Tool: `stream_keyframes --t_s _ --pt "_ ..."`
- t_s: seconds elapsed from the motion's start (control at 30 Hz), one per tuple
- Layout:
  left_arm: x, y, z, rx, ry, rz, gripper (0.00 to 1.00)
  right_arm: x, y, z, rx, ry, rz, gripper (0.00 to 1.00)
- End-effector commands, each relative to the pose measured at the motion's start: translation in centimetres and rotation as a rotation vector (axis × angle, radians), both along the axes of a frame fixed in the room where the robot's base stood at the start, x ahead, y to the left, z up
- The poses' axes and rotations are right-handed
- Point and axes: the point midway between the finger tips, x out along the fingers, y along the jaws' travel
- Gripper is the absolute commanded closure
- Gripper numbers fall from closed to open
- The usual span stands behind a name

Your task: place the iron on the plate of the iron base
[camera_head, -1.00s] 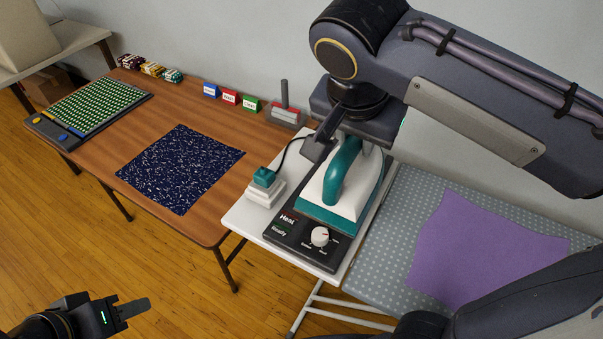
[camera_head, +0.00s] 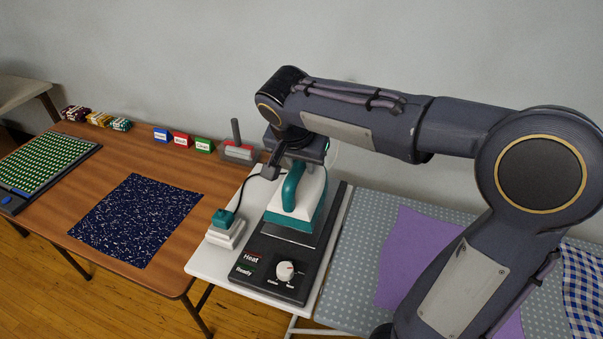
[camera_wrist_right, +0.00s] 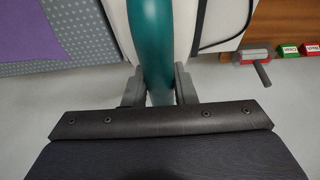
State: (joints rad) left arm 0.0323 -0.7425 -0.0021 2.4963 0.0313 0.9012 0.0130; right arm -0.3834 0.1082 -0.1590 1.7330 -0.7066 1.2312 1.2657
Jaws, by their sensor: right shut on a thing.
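The iron (camera_head: 313,190), white with a teal handle and teal lower edge, is over the back part of the black iron base (camera_head: 262,277). A bare grey strip of the base's plate (camera_head: 290,232) shows in front of the iron. I cannot tell whether the iron touches the plate or hangs just above it. My right gripper (camera_head: 290,172) is shut on the iron's handle from behind. In the right wrist view, the teal handle (camera_wrist_right: 152,45) runs between the two fingers (camera_wrist_right: 158,90). The iron's underside is hidden. My left gripper is not in view.
A white and teal block (camera_head: 226,230) with a black cord stands left of the base. A speckled dark cloth (camera_head: 137,220) lies on the brown table. A dotted grey board with a purple cloth (camera_head: 410,260) is at the right, partly behind my right arm.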

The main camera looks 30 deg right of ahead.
Motion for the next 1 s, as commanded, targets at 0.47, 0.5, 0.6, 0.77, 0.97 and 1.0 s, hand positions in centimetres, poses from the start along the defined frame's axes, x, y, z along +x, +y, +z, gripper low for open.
stream_keyframes --t_s 0.47,0.5,0.6,0.77,0.97,1.0 --pt "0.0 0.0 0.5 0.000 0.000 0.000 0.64 1.4 -0.9 -4.0 -0.001 -0.001 0.002 1.00" --pt "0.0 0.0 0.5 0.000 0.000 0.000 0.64 1.4 -0.9 -4.3 -0.001 -0.002 0.001 1.00" --pt "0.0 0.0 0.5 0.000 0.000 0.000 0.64 1.4 -0.8 -4.7 -0.001 -0.004 0.001 1.00" --pt "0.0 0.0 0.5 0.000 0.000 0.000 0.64 1.4 -0.8 -4.8 0.000 -0.005 0.001 1.00" --pt "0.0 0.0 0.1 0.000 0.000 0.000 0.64 1.4 -0.8 -5.1 0.000 -0.005 0.001 1.00" --pt "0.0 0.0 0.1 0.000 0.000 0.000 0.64 1.3 -0.8 -5.2 0.001 -0.001 0.000 0.73"
